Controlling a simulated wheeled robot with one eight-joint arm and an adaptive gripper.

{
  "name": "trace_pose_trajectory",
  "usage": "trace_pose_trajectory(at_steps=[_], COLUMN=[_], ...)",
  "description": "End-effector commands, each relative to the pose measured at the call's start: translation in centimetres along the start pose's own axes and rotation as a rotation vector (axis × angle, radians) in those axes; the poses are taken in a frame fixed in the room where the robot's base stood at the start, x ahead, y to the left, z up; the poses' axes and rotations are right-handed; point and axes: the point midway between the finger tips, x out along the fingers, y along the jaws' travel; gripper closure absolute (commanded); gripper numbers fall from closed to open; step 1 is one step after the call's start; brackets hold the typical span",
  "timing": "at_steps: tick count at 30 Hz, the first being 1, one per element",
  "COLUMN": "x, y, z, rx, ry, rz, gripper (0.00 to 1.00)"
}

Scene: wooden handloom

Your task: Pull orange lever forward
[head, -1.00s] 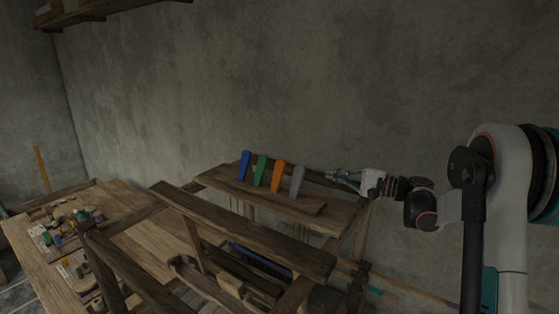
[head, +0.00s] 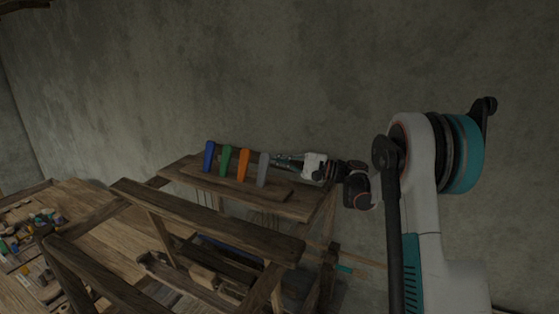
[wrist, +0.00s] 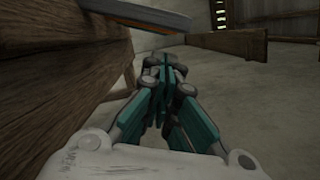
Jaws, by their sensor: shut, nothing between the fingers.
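The orange lever (head: 243,166) stands third from the left in a row on the loom's upper wooden board, tilted slightly. The grey lever (head: 263,170) is just right of it, and the green (head: 226,160) and blue (head: 209,156) levers are to its left. My gripper (head: 275,159) is at the right end of the row, close to the grey lever's upper part and apart from the orange one. Whether it touches the grey lever is unclear. In the wrist view the teal fingers (wrist: 166,75) are together and empty. No orange lever is recognisable there.
The wooden loom frame (head: 200,215) fills the lower middle, with a long beam in front of the levers. A grey wall (head: 330,80) stands behind. A bench with small tools (head: 30,230) is at left. In the wrist view a grey slab (wrist: 140,14) juts in at top.

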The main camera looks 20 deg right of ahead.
Motion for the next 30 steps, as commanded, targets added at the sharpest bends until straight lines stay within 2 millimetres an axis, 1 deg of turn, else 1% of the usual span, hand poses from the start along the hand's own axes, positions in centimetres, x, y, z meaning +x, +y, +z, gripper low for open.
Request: trace_pose_trajectory(at_steps=[1, 6, 9, 12, 17, 26, 30], x=[1.1, 4.0, 5.3, 6.2, 6.8, 6.8, 6.9], y=[0.0, 0.0, 0.0, 0.0, 0.0, 0.0, -0.2], z=[0.1, 0.1, 0.1, 0.0, 0.0, 0.0, 0.6], rx=[0.000, 0.000, 0.000, 0.000, 0.000, 0.000, 0.000], ry=[-0.003, -0.002, -0.002, -0.001, 0.000, 0.000, 0.000], rz=[0.001, 0.001, 0.001, 0.000, 0.000, 0.000, 0.000], gripper=[1.00, 1.00, 1.00, 1.00, 1.00, 1.00, 1.00])
